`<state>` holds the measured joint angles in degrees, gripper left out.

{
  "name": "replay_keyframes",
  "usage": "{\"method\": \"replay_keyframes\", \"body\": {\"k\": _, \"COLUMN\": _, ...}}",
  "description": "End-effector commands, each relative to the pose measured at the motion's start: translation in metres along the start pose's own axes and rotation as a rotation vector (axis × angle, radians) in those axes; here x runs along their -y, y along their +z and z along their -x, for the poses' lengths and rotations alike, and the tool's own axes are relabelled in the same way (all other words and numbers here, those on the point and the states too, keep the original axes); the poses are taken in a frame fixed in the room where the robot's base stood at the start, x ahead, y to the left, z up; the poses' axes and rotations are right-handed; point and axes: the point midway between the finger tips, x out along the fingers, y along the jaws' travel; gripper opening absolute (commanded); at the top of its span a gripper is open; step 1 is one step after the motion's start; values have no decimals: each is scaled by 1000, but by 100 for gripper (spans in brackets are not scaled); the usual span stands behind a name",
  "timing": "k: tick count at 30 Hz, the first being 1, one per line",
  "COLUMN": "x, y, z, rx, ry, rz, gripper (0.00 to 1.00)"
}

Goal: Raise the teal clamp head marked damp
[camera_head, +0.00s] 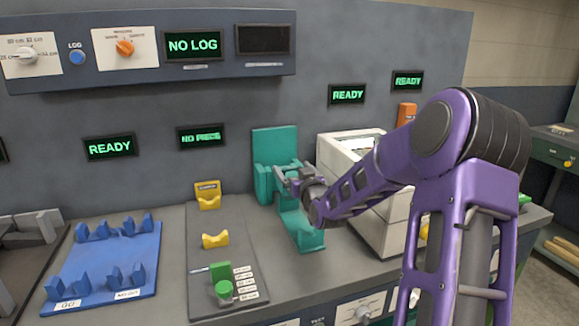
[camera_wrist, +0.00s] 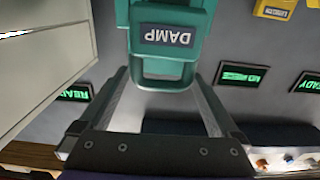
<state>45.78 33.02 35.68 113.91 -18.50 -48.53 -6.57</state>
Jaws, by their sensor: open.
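The teal clamp head (camera_wrist: 166,16), labelled DAMP, shows upside down at the top of the wrist view. Its looped teal handle (camera_wrist: 165,84) lies at my gripper's fingertips. My gripper (camera_wrist: 160,77) is open, with one finger toward each side of the handle; I cannot tell whether they touch it. In the head view the teal fixture (camera_head: 275,147) stands upright on the bench against the grey panel, with a teal cradle (camera_head: 308,238) low in front. My gripper (camera_head: 287,178) is at the fixture's front, and my wrist hides much of the head.
A white box-like machine (camera_head: 345,155) stands close on the right. On the left are a grey plate (camera_head: 196,243) with yellow rests (camera_head: 215,240) and a green part (camera_head: 221,270), then a blue rack (camera_head: 108,262). A control panel (camera_head: 150,55) hangs above.

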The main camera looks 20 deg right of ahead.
Motion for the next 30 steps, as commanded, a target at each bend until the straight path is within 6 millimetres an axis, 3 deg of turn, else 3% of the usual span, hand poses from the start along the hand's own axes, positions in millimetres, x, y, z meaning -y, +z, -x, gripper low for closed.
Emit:
{"method": "replay_keyframes", "body": {"k": 7, "x": 0, "y": 0, "z": -29, "rx": 0, "ry": 0, "rz": -1, "gripper": 98}}
{"method": "replay_keyframes", "body": {"k": 18, "x": 0, "y": 0, "z": -34, "rx": 1, "ry": 1, "rz": 0, "gripper": 98}}
{"method": "replay_keyframes", "body": {"k": 30, "x": -1, "y": 0, "z": -33, "rx": 1, "ry": 2, "rz": 1, "gripper": 26}}
